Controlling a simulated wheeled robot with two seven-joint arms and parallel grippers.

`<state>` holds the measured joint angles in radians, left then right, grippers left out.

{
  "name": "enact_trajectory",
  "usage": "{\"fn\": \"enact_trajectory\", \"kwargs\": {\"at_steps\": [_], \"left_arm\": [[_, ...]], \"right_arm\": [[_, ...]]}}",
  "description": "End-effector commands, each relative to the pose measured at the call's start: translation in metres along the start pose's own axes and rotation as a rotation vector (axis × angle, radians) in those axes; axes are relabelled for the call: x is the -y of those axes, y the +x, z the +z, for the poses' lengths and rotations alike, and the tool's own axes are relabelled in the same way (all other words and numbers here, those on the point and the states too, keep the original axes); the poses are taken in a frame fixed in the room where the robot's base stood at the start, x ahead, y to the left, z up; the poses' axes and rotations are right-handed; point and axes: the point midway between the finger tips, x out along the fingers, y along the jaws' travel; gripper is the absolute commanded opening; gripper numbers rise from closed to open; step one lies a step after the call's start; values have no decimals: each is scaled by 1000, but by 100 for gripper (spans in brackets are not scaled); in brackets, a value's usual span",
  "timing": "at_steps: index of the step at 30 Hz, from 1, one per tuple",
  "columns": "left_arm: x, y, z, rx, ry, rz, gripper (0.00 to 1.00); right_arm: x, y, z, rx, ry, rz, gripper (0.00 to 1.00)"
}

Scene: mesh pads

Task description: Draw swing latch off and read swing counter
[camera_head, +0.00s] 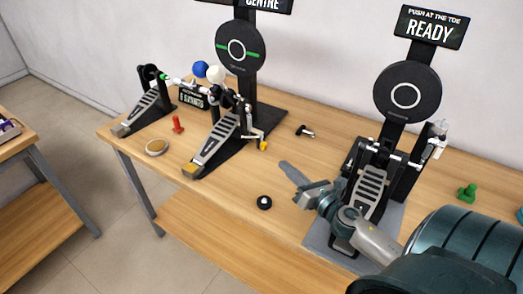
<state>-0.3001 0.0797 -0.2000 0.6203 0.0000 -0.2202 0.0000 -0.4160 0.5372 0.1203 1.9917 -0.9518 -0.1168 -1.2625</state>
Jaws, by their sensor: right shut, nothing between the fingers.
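The right drum pedal (370,185) stands upright on a grey mat (330,252) under a round black pad (407,93). A sign reading "PUSH AT THE TOE / READY" (432,28) is above it. My right gripper (289,169) is shut and empty, over the table just left of this pedal; my arm hides the pedal's lower part. The middle pedal (215,140) has a pad with a green line (240,48) and a "CENTRE" sign (262,3). I cannot tell which part is the swing latch. My left gripper is out of view.
A smaller pedal (146,108) stands at the table's left end.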

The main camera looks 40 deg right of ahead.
Motion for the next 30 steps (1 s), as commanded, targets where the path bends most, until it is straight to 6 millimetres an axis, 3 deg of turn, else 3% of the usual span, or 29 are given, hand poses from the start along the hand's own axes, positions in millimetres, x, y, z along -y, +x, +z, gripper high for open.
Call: {"fn": "enact_trajectory", "kwargs": {"at_steps": [21, 30], "left_arm": [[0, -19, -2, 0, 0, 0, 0], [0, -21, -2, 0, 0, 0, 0]], "right_arm": [[-23, 12, -13, 56, 980, -45, 0], [-27, 14, -16, 74, 1174, -46, 0]]}}
